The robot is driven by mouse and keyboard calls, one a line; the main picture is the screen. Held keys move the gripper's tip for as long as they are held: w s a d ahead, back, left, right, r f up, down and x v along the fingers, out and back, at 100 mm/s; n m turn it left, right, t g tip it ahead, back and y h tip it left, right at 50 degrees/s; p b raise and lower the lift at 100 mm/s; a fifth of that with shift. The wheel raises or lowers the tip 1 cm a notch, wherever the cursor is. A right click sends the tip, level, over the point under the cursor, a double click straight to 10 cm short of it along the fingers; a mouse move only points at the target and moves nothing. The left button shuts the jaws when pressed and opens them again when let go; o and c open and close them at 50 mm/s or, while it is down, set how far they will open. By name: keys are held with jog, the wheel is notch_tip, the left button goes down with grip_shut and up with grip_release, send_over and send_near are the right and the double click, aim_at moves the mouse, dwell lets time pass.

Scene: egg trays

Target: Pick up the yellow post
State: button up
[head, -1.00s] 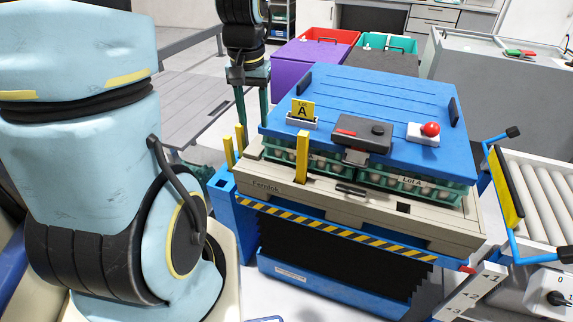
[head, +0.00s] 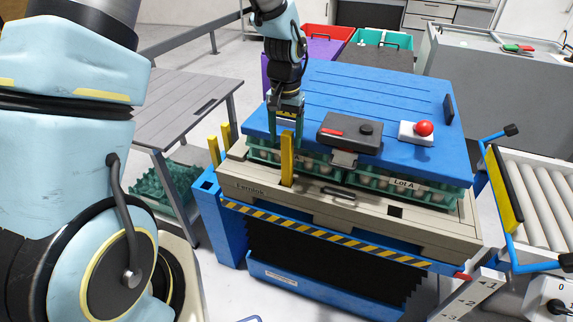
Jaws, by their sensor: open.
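A yellow post (head: 287,160) stands upright at the front edge of the beige pallet (head: 390,232), left of its middle. Two more yellow posts stand at the pallet's left end, one nearer (head: 214,151) and one farther (head: 226,134). In the picture the front post's top shows between the fingers. The fingers look just behind or around it; I cannot tell which.
The blue lid (head: 360,90) covers green egg trays (head: 405,185) and carries a black device (head: 349,131) and a red button (head: 424,128). A grey table (head: 190,100) stands left, a roller conveyor (head: 545,190) right. Purple and green bins stand behind.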

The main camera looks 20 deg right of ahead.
aim_at(288, 151)
jog(key=shift+s+d+f+p, duration=0.1)
jog(key=shift+f+p, duration=0.35)
jog(key=shift+f, duration=0.75)
jog(key=shift+s+d+f+p, duration=0.1)
jog(key=shift+f+p, duration=0.35)
jog(key=shift+f, duration=0.7)
grip_shut()
